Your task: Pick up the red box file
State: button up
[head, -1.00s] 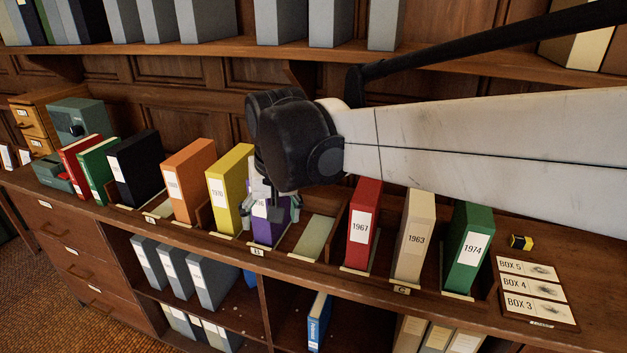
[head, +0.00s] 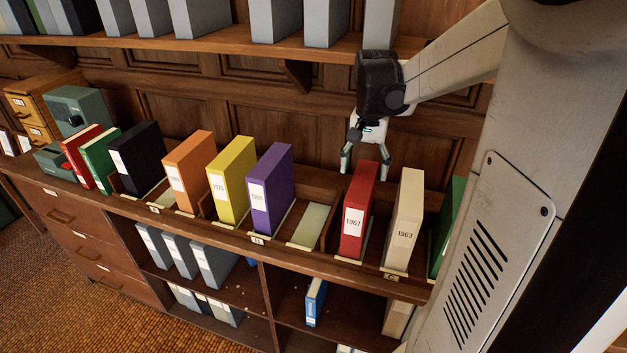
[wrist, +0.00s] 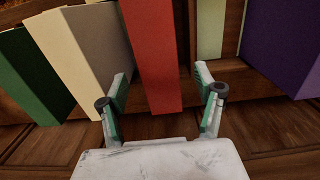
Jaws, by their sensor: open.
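The red box file labelled 1967 (head: 356,222) stands upright on the counter, between an empty pale slot and the cream file. My gripper (head: 365,168) is open and empty, just above the top rear of the red file, with its fingers pointing down. In the wrist view, the red file (wrist: 153,55) lies between the two spread fingers of my gripper (wrist: 163,75). Gaps show on both sides of it, and neither finger appears to touch it. The red file's lower rear is hidden.
The cream file 1963 (head: 404,222) and a partly hidden green file (head: 444,228) stand right of it. The purple file (head: 270,190) is left, beyond the empty pale slot (head: 311,225). A shelf of grey files (head: 325,22) overhangs behind. Another red binder (head: 80,158) stands far left.

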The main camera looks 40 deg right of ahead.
jog(key=shift+s+a+f+p, duration=0.1)
jog(key=shift+f+p, duration=0.15)
jog(key=shift+f, duration=1.7)
jog(key=shift+s+f+p, duration=0.1)
jog(key=shift+f+p, duration=0.15)
jog(key=shift+f, duration=1.7)
grip_shut()
